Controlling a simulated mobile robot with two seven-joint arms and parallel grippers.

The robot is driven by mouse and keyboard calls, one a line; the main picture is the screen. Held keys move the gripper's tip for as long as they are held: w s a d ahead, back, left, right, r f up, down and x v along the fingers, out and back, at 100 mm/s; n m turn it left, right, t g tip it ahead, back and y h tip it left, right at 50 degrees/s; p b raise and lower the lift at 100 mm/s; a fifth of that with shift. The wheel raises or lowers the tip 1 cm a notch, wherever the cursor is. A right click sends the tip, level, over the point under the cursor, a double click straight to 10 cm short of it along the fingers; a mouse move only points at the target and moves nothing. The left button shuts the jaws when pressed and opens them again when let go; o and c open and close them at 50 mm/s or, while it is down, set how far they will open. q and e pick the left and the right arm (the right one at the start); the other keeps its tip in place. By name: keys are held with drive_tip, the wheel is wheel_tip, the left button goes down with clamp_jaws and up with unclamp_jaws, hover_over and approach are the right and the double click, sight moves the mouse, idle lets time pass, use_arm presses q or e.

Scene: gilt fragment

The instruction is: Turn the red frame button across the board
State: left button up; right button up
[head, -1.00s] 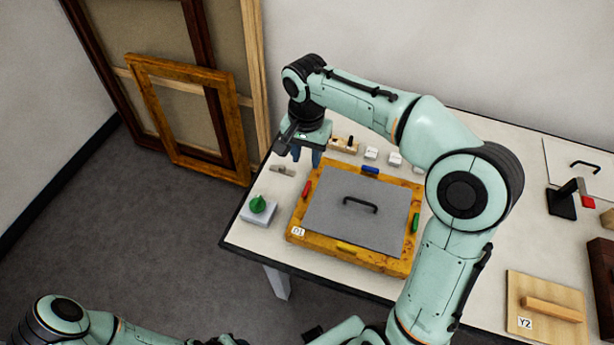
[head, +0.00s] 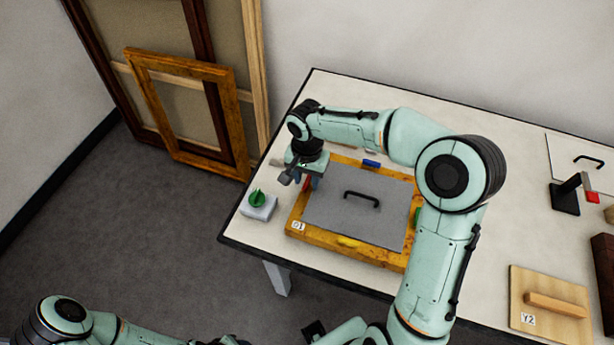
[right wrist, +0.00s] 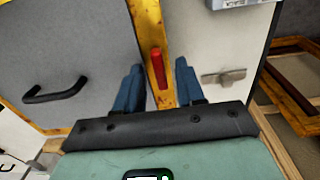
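The gilt frame (head: 310,236) lies flat on the table with a grey board (head: 345,215) inside it and a black handle (head: 362,198) on the board. In the right wrist view the red button (right wrist: 159,68) lies lengthwise along the frame's rail (right wrist: 147,20). My right gripper (right wrist: 159,82) is open, with one finger on the board side of the red button and one on the table side, a gap on both sides. In the head view the right gripper (head: 309,182) is over the frame's left rail and mostly hides the red button. My left gripper does not show.
Blue (head: 371,163), yellow (head: 349,242) and green (head: 417,217) buttons sit on the other rails. A white box with a green knob (head: 257,199) stands left of the frame. A small metal piece (right wrist: 224,77) lies on the table. A wooden panel (head: 545,310) lies at right.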

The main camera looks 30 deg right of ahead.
clamp_jaws()
drive_tip(key=n, duration=0.8)
drive_tip(key=shift+r+n+p, duration=0.1)
drive_tip(key=shift+n+p, duration=0.2)
drive_tip(key=n, duration=0.4)
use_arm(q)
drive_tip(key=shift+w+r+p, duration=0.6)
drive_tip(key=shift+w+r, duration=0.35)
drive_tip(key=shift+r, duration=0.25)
use_arm(e)
drive_tip(key=n, duration=0.5)
drive_tip(key=shift+n, duration=0.3)
